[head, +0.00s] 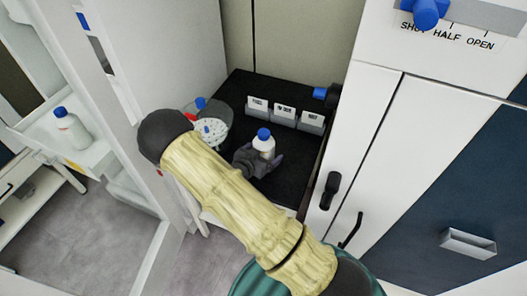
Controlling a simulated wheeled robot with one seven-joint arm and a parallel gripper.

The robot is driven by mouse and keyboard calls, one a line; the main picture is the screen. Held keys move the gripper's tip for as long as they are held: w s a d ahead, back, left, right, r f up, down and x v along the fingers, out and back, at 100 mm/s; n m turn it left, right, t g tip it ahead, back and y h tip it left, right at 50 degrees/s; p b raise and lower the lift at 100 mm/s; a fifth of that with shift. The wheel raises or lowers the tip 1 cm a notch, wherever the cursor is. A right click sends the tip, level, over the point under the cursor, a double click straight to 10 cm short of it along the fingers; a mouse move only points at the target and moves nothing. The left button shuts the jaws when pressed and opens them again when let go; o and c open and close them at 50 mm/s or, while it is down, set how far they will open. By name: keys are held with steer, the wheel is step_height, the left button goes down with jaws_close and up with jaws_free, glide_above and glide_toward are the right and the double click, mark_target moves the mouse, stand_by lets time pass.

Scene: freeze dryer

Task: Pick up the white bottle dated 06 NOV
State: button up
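A white bottle with a blue cap (264,146) stands upright, or is held upright, over the black work surface (238,88). Any date on it is too small to read. My gripper (260,162) is at this bottle, with dark fingers showing on its left and right sides low down. I cannot tell whether the fingers press on it or stand apart. Another white bottle with a blue cap (72,129) stands on a white shelf at the far left, with its date unreadable.
Three small card holders (284,116) stand at the back of the black surface. A round rack with blue and red pieces (209,130) lies left of the bottle, partly behind my arm. A white cabinet with a black handle (330,190) bounds the right side.

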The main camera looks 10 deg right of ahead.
mark_target(263, 134)
stand_by(0.3)
steer(key=c, duration=1.4)
steer(key=shift+r, duration=0.1)
step_height(263, 134, up, 10)
steer(key=shift+f+b, duration=0.1)
steer(key=shift+b, duration=0.2)
